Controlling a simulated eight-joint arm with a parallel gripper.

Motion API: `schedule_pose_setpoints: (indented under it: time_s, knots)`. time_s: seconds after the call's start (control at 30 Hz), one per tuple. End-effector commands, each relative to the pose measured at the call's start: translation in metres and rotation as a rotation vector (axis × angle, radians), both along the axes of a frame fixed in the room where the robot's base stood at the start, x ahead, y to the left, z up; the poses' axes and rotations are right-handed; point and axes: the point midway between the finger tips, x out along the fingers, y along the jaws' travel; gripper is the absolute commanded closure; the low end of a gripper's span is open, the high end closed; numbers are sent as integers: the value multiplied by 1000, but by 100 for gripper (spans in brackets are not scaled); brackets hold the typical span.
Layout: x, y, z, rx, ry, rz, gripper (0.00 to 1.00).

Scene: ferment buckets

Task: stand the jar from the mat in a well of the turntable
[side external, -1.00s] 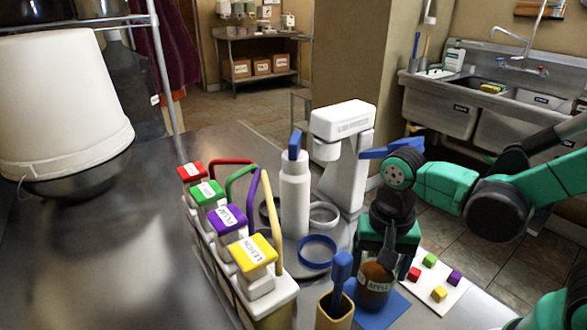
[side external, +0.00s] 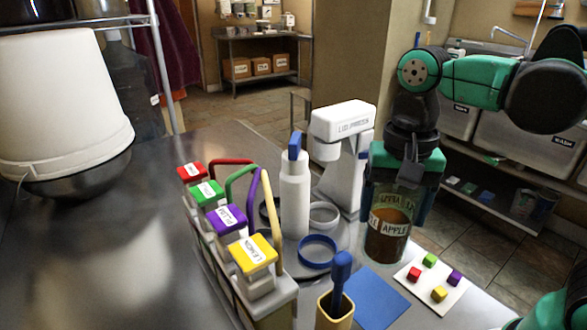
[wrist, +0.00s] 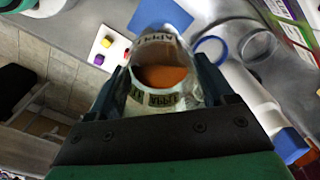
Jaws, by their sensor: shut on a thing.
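The glass jar (side external: 390,244), with orange-brown contents and an APPLE label, is held upright by my gripper (side external: 394,212). My gripper is shut around its sides. The jar hangs above the counter, behind the blue mat (side external: 378,300), which is bare. In the wrist view the open-topped jar (wrist: 165,76) sits between both fingers. To its left in the side view is the turntable, with a blue ring well (side external: 318,267), a light grey ring well (side external: 337,219) and a dark ring partly hidden behind a white bottle. The blue and grey rings look empty.
The white bottle (side external: 294,200) with a blue top and the white lid press (side external: 343,150) stand by the wells. A rack of coloured lidded tools (side external: 262,300) is left. A yellow cup (side external: 334,312) and a white card with coloured cubes (side external: 415,289) are near the mat.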

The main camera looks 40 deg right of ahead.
Motion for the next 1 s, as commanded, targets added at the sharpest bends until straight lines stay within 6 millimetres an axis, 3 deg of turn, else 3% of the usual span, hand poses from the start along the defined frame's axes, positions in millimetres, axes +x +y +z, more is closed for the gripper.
schedule_pose_setpoints:
  time_s: [0.1,0.3,0.53,0.67,0.9,1.0]
  knots:
    - [0,0,29,0,0,0,96]
    - [0,0,67,0,0,0,96]
    - [4,1,86,0,0,6,96]
    - [26,4,77,0,0,43,96]
    - [84,12,26,0,0,166,96]
    - [100,14,5,0,0,211,96]
